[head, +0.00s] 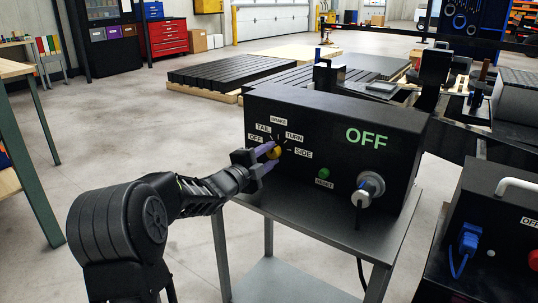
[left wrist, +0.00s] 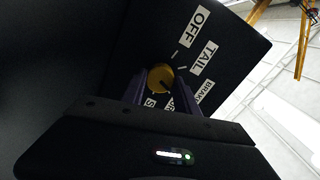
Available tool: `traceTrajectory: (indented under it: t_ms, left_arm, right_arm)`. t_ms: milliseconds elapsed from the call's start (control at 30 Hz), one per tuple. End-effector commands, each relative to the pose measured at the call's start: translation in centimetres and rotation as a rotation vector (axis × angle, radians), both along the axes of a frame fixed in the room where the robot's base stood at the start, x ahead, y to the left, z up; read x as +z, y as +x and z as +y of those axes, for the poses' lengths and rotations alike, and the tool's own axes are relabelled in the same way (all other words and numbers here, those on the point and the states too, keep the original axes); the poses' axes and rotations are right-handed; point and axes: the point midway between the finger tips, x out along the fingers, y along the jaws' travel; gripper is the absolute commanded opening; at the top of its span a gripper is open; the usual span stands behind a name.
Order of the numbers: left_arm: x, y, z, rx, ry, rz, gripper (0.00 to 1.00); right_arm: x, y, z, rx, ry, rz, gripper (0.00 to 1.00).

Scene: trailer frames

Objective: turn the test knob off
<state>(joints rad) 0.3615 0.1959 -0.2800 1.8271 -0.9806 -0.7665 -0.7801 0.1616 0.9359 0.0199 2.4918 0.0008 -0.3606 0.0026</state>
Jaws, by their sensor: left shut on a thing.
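The black test box (head: 340,125) stands on a small metal stand, with a green OFF lit at the upper right of its face. The yellow test knob (head: 274,152) is on the left of that face, ringed by the labels OFF, TAIL, BRAKE, TURN and SIDE. My left gripper (head: 268,158) is shut on the knob, with its purple fingers on either side. The knob (left wrist: 160,77) also shows in the left wrist view, between the fingers, with a dark mark on it. I cannot tell which label the mark points to. My right gripper is not in view.
A green RESET button (head: 324,173) and a round connector (head: 371,186) with a cable are right of the knob. The grey stand (head: 300,222) is under the box. Another black box (head: 490,220) with a blue plug stands at the lower right. Open floor lies at the left.

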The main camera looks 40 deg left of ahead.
Motion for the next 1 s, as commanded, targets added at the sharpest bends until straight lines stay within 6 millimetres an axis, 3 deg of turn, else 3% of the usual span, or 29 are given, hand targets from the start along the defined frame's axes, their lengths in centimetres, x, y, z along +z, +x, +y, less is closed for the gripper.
traceTrajectory:
  t_ms: [1000]
  left_arm:
    - [0.3, 0.0, 0.1, 0.001, -0.965, -0.020, 0.00]
  right_arm:
    - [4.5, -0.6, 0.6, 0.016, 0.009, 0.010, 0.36]
